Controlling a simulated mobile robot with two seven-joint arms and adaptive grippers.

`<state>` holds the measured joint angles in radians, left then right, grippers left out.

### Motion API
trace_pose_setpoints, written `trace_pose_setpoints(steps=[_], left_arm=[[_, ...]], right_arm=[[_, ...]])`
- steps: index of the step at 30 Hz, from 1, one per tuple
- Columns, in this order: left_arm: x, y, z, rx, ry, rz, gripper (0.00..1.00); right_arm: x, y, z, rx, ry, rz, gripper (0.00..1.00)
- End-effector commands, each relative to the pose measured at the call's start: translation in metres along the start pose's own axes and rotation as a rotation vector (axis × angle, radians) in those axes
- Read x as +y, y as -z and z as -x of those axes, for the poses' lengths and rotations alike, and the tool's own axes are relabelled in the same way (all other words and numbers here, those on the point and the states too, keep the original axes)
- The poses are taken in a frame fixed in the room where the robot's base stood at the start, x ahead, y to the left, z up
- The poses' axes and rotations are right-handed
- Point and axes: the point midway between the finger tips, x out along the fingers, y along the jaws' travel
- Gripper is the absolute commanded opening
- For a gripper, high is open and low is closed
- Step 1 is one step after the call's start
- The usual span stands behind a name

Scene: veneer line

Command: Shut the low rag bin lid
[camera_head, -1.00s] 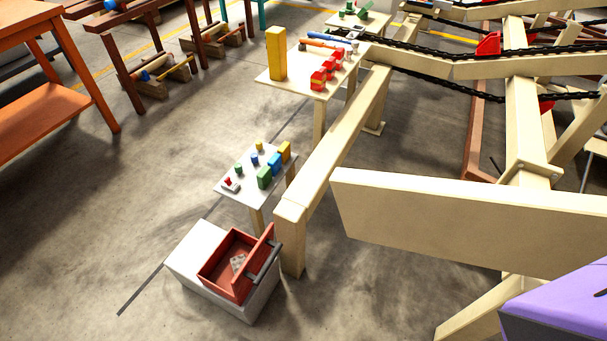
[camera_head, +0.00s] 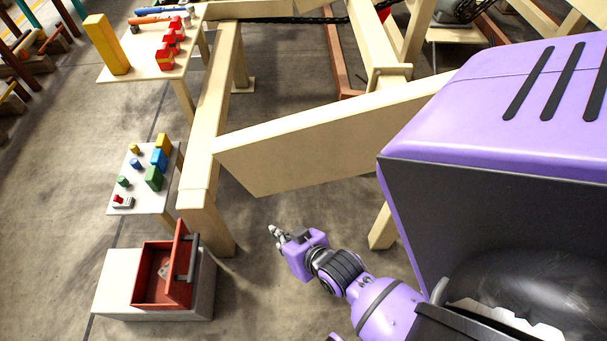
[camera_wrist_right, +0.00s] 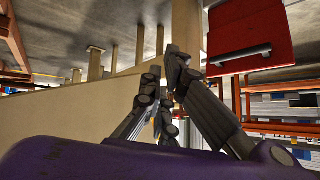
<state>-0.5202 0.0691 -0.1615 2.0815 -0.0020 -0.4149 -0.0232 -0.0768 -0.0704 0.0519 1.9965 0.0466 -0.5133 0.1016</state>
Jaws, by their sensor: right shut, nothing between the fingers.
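The low rag bin (camera_head: 139,285) is a red open box on a pale block. Its red lid (camera_head: 181,248) stands raised, nearly upright, along the bin's right side, with a dark bar handle (camera_head: 193,259) on its outer face. Pale rag-like stuff lies inside. My right gripper (camera_head: 274,231) is shut and empty, to the right of the lid and apart from it. In the right wrist view, the fingers (camera_wrist_right: 168,72) are close together, and the red lid (camera_wrist_right: 245,30) with its bar handle shows right of them. My left gripper is not in view.
The pale block (camera_head: 120,300) carries the bin. A wooden beam post (camera_head: 208,225) stands just behind the lid, and a broad wooden board (camera_head: 300,145) lies behind my gripper. A small table (camera_head: 145,195) holds coloured blocks.

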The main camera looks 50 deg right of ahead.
Motion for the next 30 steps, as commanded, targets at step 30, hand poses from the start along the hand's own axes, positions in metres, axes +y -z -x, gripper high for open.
trace_pose_setpoints(steps=[30], left_arm=[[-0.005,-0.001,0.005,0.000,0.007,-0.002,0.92]], right_arm=[[-0.099,-0.017,-0.096,-0.647,-0.410,-2.211,0.00]])
